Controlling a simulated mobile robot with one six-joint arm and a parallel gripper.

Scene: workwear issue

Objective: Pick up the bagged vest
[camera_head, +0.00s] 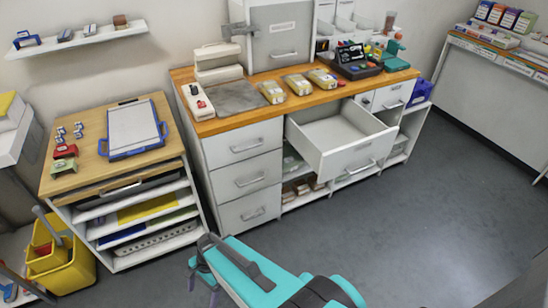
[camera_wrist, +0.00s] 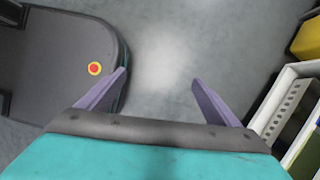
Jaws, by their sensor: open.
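Several small pale packages lie on the wooden counter in the head view: one on the left (camera_head: 271,92), one in the middle (camera_head: 297,84) and one on the right (camera_head: 321,77). They look like bagged items, but I cannot tell which one holds a vest. My gripper (camera_head: 203,284) is low over the floor in front of the cabinets, well apart from the packages. In the wrist view my gripper (camera_wrist: 160,82) shows two purple fingers spread wide, with only grey floor between them. No package shows in the wrist view.
An empty drawer (camera_head: 339,128) stands pulled out below the wooden counter (camera_head: 205,127). A low bench with a blue-framed board (camera_head: 133,128) and shelves is at left, with a yellow bucket (camera_head: 62,262) beside it. The floor (camera_head: 400,220) at right is clear.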

